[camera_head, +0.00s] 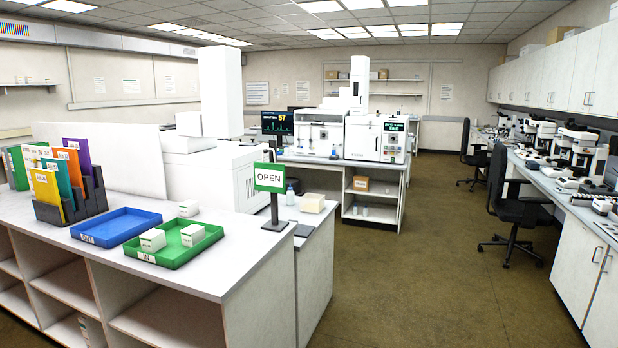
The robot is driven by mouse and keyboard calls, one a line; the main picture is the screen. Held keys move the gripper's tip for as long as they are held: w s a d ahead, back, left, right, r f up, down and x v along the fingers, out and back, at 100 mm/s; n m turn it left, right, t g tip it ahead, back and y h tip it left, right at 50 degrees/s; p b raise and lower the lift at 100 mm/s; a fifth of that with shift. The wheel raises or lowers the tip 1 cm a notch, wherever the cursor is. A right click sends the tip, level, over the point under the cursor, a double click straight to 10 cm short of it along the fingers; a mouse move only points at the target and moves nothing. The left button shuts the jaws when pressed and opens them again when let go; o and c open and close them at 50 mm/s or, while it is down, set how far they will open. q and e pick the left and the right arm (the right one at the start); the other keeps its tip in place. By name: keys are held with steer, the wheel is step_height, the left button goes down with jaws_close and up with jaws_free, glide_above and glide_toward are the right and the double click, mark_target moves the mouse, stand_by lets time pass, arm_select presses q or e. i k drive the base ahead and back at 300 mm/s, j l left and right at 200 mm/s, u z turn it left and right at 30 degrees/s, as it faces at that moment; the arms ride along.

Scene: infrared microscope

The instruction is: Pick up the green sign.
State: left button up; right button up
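Nothing is touching the sign. Neither of my grippers shows in the head view.
A blue tray (92,235) and a green tray (160,257) with small white boxes lie left of the sign. A rack of colored folders (50,213) stands further left. A lower surface with a beige box (312,203) is right of the sign. The brown floor (440,280) is clear ahead.

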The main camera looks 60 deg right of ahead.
mark_target(268, 176)
steer(key=z, duration=1.65)
steer(key=i+l, duration=0.4)
steer(key=i+l+u, duration=0.1)
steer(key=i+l, duration=0.7)
steer(key=l, duration=0.2)
steer(key=i+l+u, duration=0.1)
steer(key=i+l, duration=0.65)
steer(key=l, duration=0.25)
steer(key=j+u, duration=0.05)
